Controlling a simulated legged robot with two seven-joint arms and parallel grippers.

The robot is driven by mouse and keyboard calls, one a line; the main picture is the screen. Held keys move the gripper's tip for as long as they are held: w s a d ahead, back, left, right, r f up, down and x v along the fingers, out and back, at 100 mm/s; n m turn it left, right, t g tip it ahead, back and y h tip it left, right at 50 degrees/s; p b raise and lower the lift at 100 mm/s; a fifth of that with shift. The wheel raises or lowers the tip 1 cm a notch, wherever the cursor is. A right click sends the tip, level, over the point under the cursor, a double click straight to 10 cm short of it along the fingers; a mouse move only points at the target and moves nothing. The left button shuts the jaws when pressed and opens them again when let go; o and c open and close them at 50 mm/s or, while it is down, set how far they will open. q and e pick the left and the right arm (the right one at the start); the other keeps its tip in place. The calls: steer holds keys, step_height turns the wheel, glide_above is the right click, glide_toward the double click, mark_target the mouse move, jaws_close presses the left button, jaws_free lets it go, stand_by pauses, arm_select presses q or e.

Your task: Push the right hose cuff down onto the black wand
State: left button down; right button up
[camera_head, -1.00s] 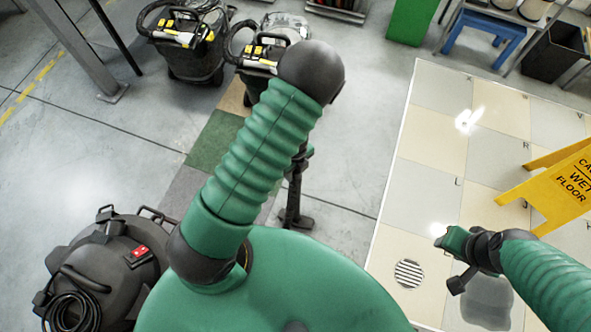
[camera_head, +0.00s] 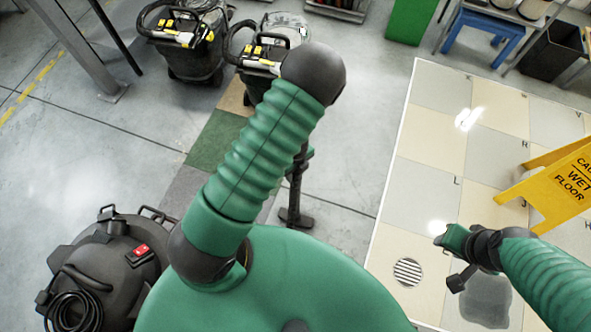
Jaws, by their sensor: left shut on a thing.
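My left arm rises across the middle of the view and hides most of its own forearm and hand. A narrow black upright part that I take for my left gripper (camera_head: 295,205) shows just right of the arm; it is shut, and what it holds is hidden. I cannot make out the right hose cuff or the black wand for certain. Two dark vacuum machines with black hoses stand at the back, the left one (camera_head: 196,62) and the right one (camera_head: 256,82). My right gripper (camera_head: 452,262) is at the lower right, apart from both machines; its jaws are unclear.
A black vacuum with a red switch (camera_head: 100,265) is at the lower left. A yellow wet-floor sign (camera_head: 553,185) stands on the tiled platform (camera_head: 425,190) at the right. A blue stool (camera_head: 490,28) and a green bin (camera_head: 411,20) are at the back.

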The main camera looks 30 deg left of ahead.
arm_select(q)
steer(key=shift+f, duration=0.25)
stand_by(0.4)
steer(key=c, duration=0.8)
jaws_free()
steer(key=shift+r, duration=0.1)
